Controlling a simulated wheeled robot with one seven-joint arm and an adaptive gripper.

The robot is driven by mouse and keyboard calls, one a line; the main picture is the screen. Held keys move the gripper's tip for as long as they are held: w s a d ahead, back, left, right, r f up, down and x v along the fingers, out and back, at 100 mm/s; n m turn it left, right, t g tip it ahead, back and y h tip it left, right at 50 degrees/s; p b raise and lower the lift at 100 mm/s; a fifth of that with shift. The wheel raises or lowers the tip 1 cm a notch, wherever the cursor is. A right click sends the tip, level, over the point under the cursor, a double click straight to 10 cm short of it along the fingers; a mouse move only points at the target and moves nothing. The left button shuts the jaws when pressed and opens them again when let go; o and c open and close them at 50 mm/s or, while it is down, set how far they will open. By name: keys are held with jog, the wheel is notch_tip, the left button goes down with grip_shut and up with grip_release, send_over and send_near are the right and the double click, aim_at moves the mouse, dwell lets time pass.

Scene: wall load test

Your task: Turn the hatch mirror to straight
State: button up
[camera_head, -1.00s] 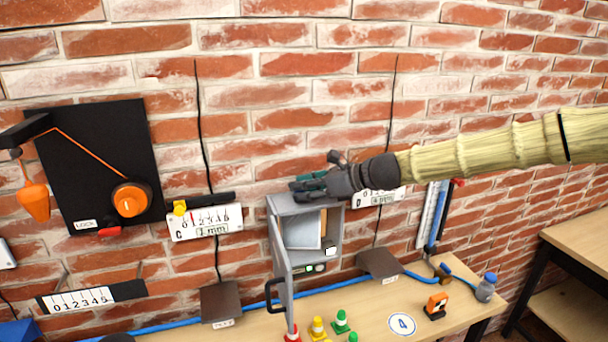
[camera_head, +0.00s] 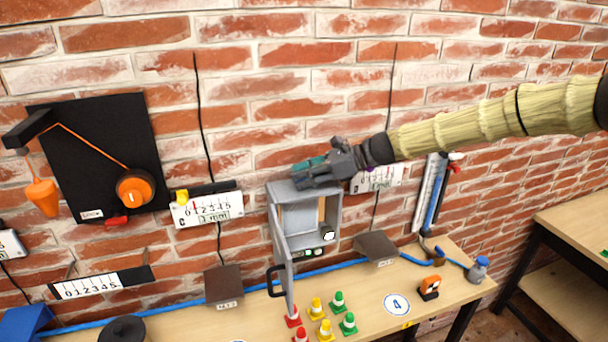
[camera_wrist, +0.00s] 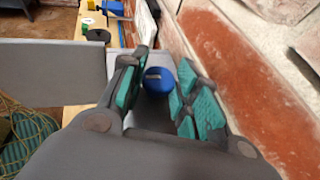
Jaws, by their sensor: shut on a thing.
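The grey hatch box (camera_head: 338,225) is mounted on the brick wall, with its door (camera_head: 280,250) swung open at the left. Inside it, the mirror (camera_head: 298,217) shows as a pale flat panel; its exact angle is hard to tell. My gripper (camera_head: 308,178) is at the top of the box, reaching in from the right. The fingers hide the knob in the head view.
Several small red, yellow and green cones (camera_head: 316,308) stand on the bench (camera_head: 375,300) below the box. A black board (camera_head: 100,160) with an orange pulley hangs at the left. Number scales (camera_head: 208,210) flank the box. The brick wall runs close beside my gripper.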

jog(key=o, duration=1)
jog(key=shift+c, duration=0.2)
jog(key=v, duration=1.2)
